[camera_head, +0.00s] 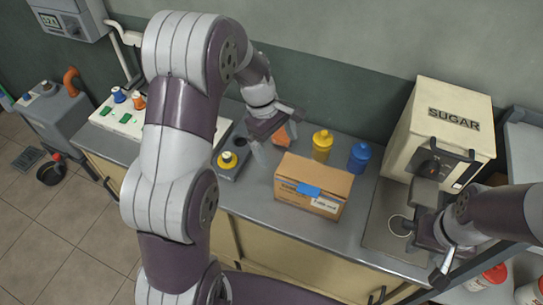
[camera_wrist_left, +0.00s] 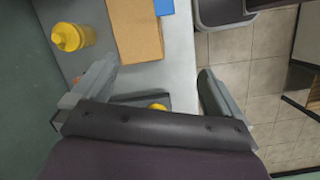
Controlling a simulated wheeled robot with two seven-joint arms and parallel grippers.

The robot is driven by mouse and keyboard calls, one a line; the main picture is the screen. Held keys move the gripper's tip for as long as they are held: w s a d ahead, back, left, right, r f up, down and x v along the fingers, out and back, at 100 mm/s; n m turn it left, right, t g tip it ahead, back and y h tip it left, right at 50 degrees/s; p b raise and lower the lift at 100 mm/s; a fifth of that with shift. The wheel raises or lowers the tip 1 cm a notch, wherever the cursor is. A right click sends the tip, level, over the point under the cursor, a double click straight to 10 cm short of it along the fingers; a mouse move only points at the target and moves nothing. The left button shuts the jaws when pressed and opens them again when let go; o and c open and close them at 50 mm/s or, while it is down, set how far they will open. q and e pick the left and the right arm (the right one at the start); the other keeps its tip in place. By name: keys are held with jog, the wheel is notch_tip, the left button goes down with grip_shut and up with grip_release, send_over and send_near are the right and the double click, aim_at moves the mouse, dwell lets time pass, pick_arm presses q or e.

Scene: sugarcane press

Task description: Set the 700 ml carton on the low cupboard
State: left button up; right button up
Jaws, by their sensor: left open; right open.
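A brown cardboard carton (camera_head: 312,186) with a blue strip and white label stands on the grey-topped cupboard (camera_head: 290,232), which has beige doors. The label's volume is too small to read. The carton also shows at the top of the left wrist view (camera_wrist_left: 135,28). My left gripper (camera_head: 274,142) is open above the worktop, behind and left of the carton, apart from it. Its two spread fingers show in the left wrist view (camera_wrist_left: 152,88) with nothing held between them. My right gripper (camera_head: 428,248) is open at the right, in front of the sugar machine, away from the carton.
A yellow bottle (camera_head: 322,146) and blue bottle (camera_head: 358,158) stand behind the carton. The cream SUGAR machine (camera_head: 446,125) stands right. An orange object (camera_head: 281,138) is near my left gripper. A yellow-knobbed device (camera_head: 228,160) sits left of the carton. Red-capped containers (camera_head: 490,276) stand lower right.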

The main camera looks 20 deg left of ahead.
pick_arm(q)
jog(key=s+r+m+t+y, duration=0.1)
jog(key=s+m+y, duration=0.2)
jog(key=s+m, duration=1)
jog(key=shift+s+d+r+m+t, duration=0.15)
jog(key=shift+s+m+t, duration=0.2)
jog(key=shift+s, duration=0.8)
pick_arm(e)
jog(key=shift+s+d, duration=0.1)
pick_arm(q)
jog(key=shift+s, duration=0.15)
pick_arm(e)
jog(key=shift+s, duration=0.15)
